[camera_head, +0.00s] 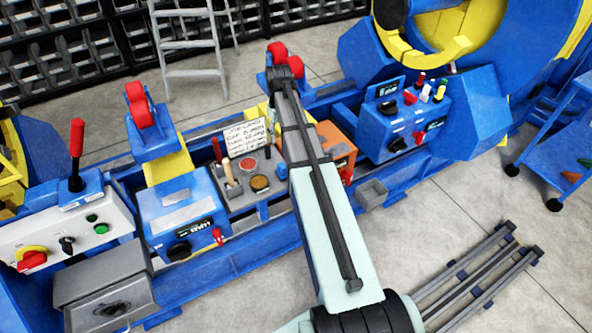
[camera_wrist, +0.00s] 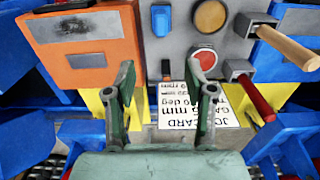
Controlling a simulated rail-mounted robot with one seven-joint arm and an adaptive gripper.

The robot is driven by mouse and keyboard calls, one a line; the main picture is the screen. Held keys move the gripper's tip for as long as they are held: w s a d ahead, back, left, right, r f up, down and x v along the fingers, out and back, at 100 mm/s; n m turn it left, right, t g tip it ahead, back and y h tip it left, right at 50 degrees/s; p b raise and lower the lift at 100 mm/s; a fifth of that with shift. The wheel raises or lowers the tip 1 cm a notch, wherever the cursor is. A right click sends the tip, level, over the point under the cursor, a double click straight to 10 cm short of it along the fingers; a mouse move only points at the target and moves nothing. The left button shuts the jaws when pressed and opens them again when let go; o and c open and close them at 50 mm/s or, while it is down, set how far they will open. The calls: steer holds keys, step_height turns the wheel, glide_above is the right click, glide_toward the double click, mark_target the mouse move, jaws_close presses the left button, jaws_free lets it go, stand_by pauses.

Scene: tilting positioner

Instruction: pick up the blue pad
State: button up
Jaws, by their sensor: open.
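The blue pad (camera_wrist: 161,20) is a small upright rectangle on a grey panel at the top of the wrist view, left of a round tan disc. In the head view a small bit of blue (camera_head: 281,172), which looks like the same pad, shows beside my arm. My gripper (camera_wrist: 165,68) is open and empty. Its two green and grey fingers point toward the panel, below the pad in the wrist view, with the pad above the gap between them. No contact with the pad shows. In the head view my arm hides the gripper.
The grey panel (camera_wrist: 222,50) also carries a red disc (camera_wrist: 204,60) and wooden (camera_wrist: 292,48) and red (camera_wrist: 256,98) handles. An orange box (camera_wrist: 88,48) stands left of the pad. A white job card (camera_wrist: 181,105) lies below. Blue machine frames crowd both sides.

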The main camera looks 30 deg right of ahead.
steer(key=p, duration=0.3)
glide_above(282, 165)
step_height(282, 165, down, 12)
steer(key=shift+s+r, duration=0.1)
steer(key=shift+s, duration=0.05)
steer(key=shift+a+f+p, duration=0.1)
steer(key=shift+f+p, duration=0.95)
steer(key=shift+f, duration=1.6)
jaws_close()
